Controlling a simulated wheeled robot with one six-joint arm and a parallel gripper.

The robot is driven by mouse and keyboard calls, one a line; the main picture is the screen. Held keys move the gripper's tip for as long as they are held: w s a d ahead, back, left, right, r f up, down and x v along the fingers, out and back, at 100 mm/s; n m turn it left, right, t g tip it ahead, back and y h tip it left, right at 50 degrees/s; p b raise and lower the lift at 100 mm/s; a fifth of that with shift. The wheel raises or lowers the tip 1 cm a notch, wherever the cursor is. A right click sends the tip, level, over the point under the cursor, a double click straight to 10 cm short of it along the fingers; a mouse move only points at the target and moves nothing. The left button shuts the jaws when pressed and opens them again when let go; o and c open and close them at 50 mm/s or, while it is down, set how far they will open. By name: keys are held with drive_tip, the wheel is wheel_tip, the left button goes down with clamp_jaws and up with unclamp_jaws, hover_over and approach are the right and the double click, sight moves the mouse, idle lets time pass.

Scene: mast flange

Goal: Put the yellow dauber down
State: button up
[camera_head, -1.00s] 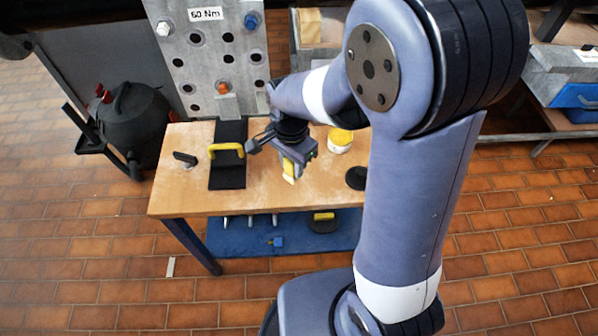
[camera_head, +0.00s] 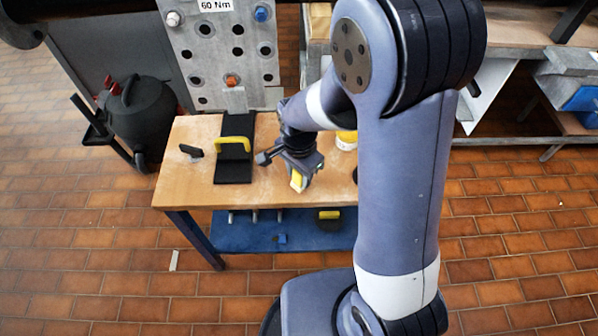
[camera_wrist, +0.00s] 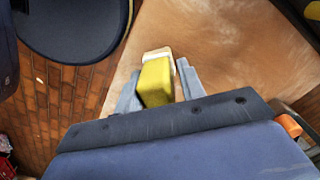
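The yellow dauber (camera_head: 296,181) is a small yellow block with a pale end, at the front part of the wooden bench (camera_head: 190,180). My gripper (camera_head: 299,172) points down over the bench and is shut on it. In the wrist view the dauber (camera_wrist: 155,82) sits between the two grey fingers of my gripper (camera_wrist: 160,78), its pale end pointing away from the palm towards the bench top. I cannot tell whether that end touches the wood.
A black plate with a yellow handle (camera_head: 233,144) and a small black item (camera_head: 191,151) lie on the left of the bench. A yellow-and-white tub (camera_head: 346,140) is partly hidden behind my arm. A bolted flange plate (camera_head: 228,60) stands behind. Tools lie on the blue lower shelf (camera_head: 240,236).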

drive_tip(key=shift+o, duration=1.2)
wheel_tip(320, 180, up, 12)
drive_tip(key=p, duration=0.2)
drive_tip(key=shift+r, duration=0.15)
